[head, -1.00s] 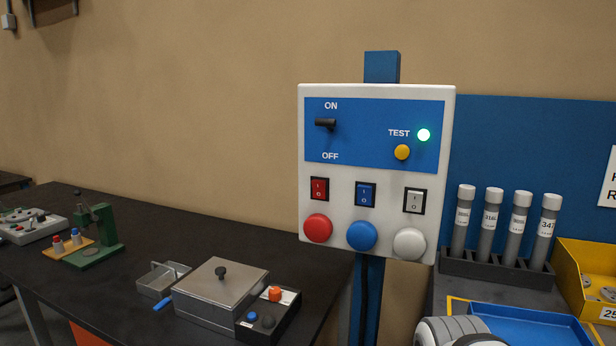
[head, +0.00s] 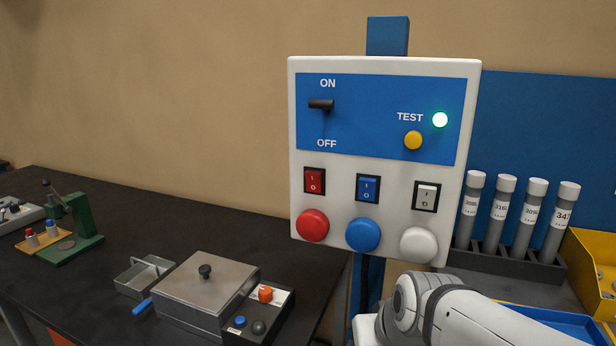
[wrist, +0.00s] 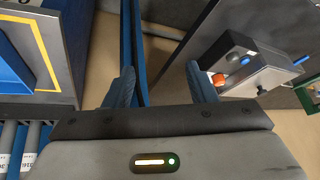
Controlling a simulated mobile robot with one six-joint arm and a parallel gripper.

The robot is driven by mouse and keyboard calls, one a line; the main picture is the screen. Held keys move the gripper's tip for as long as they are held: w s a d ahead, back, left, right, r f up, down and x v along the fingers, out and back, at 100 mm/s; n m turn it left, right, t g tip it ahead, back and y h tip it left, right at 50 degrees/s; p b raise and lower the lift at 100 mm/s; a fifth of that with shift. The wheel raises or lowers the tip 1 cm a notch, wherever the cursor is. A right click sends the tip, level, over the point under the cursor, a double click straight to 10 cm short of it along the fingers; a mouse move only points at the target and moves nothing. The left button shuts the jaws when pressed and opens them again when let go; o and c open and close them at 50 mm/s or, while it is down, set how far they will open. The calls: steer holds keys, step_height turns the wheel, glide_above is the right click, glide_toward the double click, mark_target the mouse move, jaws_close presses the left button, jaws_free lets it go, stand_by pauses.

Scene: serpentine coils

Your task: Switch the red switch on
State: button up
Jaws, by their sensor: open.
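The red switch (head: 314,180) is a rocker marked I and O in a black frame, at the left of the switch row on a white control panel (head: 300,130). A blue switch (head: 367,188) and a white switch (head: 426,196) sit to its right. The red round button (head: 312,225) is just below it. In the wrist view my gripper (wrist: 162,85) is open and empty, its two blue fingers apart. It is not seen in the head view, where my white arm shows at the bottom right, below the panel. The wrist view does not show the switch.
A black lever (head: 321,104) sits between ON and OFF, with a lit green lamp (head: 440,120) and yellow TEST button (head: 413,140). A dark bench (head: 60,300) holds a lidded metal box (head: 205,290). Several grey tubes (head: 500,210) stand in a rack at right.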

steer(key=w+a+r+n+t+y+p, duration=0.1)
steer(key=w+a+r+t+y, duration=0.1)
steer(key=w+a+r+t, duration=0.4)
steer(key=m+t+h+p, duration=0.5)
steer(key=m+h, duration=0.1)
steer(key=h, duration=0.4)
glide_toward(312, 176)
steer(key=shift+t, duration=0.3)
steer(key=x, duration=0.5)
steer(key=p+x, duration=0.1)
steer(key=x, duration=0.1)
steer(key=shift+w+d+f, duration=0.2)
steer(key=shift+w+f, duration=0.05)
steer(key=shift+w, duration=0.1)
steer(key=shift+c, duration=0.2)
